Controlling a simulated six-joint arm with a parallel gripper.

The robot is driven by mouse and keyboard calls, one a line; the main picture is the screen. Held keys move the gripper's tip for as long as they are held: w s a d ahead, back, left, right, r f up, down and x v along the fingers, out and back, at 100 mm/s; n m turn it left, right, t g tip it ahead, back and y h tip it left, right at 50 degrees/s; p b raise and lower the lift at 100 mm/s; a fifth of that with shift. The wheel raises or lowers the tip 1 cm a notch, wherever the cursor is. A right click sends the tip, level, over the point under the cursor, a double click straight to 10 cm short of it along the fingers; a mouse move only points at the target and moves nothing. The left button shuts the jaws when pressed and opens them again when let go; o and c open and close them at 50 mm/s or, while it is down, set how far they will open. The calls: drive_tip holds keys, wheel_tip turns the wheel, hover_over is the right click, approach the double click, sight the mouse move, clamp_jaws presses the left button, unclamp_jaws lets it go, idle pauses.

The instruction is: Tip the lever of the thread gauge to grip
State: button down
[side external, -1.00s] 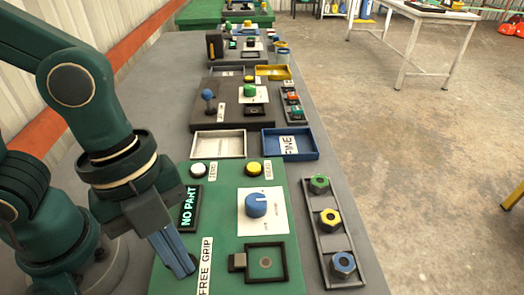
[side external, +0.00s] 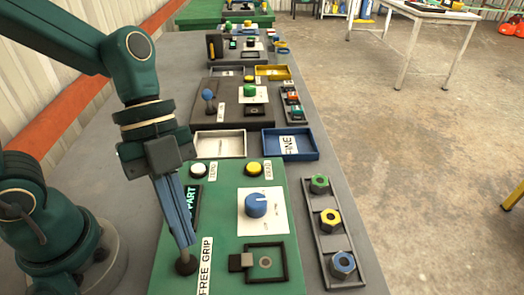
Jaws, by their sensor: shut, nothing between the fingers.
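The thread gauge is a green panel (side external: 225,225) on the grey bench. A dark round lever base (side external: 186,264) sits at its near left, beside a white label (side external: 205,267) reading FREE GRIP, with GRIP at the far end. My gripper (side external: 187,243) is shut, its blue fingers pointing down just above and behind that base. The lever's stick and knob are hidden or cannot be told from the fingers. A dark display (side external: 193,198) is partly covered by the fingers; "PART" still shows.
The panel also has a blue dial (side external: 256,205), a white button (side external: 198,170) and a yellow button (side external: 254,168). A rack (side external: 338,242) of green, yellow and blue nuts lies at right. A white tray (side external: 219,155) and a blue tray (side external: 313,157) stand beyond.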

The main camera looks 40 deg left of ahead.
drive_tip(key=shift+w+a+f+g+h, duration=0.1)
drive_tip(key=shift+w+a+g+h, duration=0.3)
drive_tip(key=shift+g+h, duration=0.4)
drive_tip(key=shift+w+a+g+h, duration=0.3)
drive_tip(key=shift+h, duration=0.1)
drive_tip(key=shift+f, duration=0.1)
drive_tip(key=shift+s+d+f, duration=0.35)
drive_tip(key=shift+s+d, duration=0.1)
drive_tip(key=shift+d, duration=0.05)
drive_tip(key=shift+d, duration=0.1)
